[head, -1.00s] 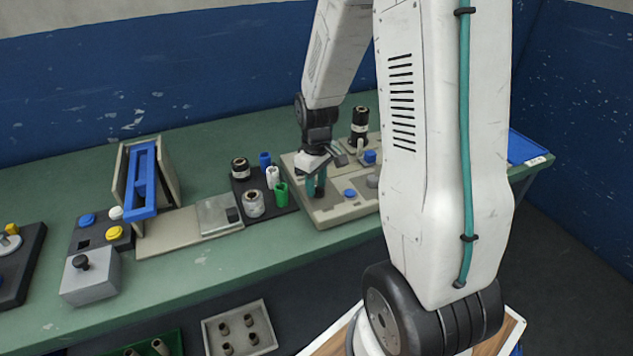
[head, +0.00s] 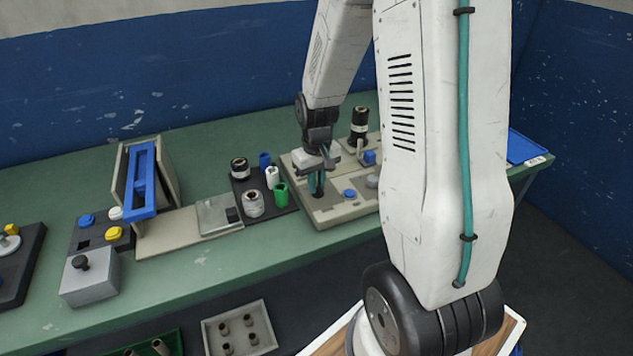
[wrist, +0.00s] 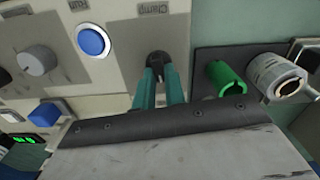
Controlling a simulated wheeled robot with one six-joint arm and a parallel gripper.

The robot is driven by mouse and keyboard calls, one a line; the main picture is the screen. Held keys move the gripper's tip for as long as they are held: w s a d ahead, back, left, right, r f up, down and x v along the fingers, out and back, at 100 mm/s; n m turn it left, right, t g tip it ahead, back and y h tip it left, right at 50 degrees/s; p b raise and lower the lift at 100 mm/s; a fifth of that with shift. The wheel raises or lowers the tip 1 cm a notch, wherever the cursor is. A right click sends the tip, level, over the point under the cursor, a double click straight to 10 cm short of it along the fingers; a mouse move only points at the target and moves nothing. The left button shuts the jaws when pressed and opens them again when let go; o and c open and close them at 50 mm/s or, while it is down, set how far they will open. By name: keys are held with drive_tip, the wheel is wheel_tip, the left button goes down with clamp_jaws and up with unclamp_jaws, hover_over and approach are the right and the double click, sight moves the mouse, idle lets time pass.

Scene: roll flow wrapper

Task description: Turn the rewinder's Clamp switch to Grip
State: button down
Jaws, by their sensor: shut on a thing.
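The knob's pointing direction cannot be told. In the head view my gripper (head: 316,190) reaches straight down onto the left part of the rewinder (head: 335,212), and the knob is hidden there.
A blue button (wrist: 93,40) and a grey dial (wrist: 38,61) sit on the panel. A green cylinder (wrist: 226,78) and a pale roll (wrist: 276,75) stand close by on a dark tray (head: 247,192). A blue-framed machine (head: 143,180) stands further left.

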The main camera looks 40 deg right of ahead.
sight(318, 186)
drive_tip(key=m, duration=0.3)
drive_tip(key=shift+d+m, duration=0.1)
drive_tip(key=shift+m, duration=0.3)
drive_tip(key=shift+s+d+m, duration=0.1)
drive_tip(key=shift+m, duration=1.7)
drive_tip(key=c, duration=1.5)
unclamp_jaws()
drive_tip(key=shift+o, duration=0.2)
wheel_tip(318, 186, up, 8)
drive_tip(key=shift+f, duration=0.1)
